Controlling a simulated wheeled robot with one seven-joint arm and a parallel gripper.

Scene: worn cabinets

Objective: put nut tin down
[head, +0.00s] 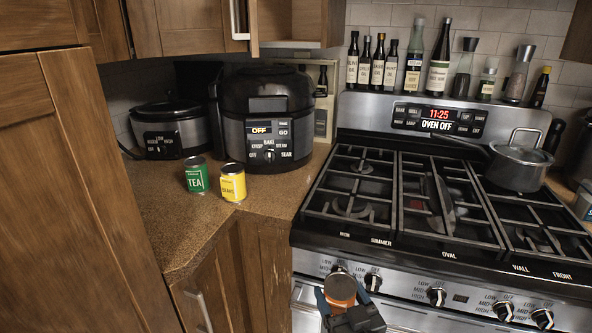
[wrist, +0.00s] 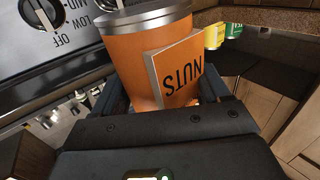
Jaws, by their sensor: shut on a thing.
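The nut tin (wrist: 160,50) is orange with a metal rim and a label reading NUTS. My gripper (head: 341,296) is shut on it, one finger on each side. In the head view the orange tin (head: 340,288) is low in front of the stove's knob panel, clear of any surface. In the wrist view the dark gripper body (wrist: 165,135) fills the bottom, with the stove knobs behind at upper left.
A green TEA tin (head: 197,177) and a yellow tin (head: 232,184) stand on the brown counter (head: 180,232) left of the stove. A black cooker (head: 268,120) stands behind them. The counter's front part is bare. A pot (head: 518,165) sits on the stove's right side.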

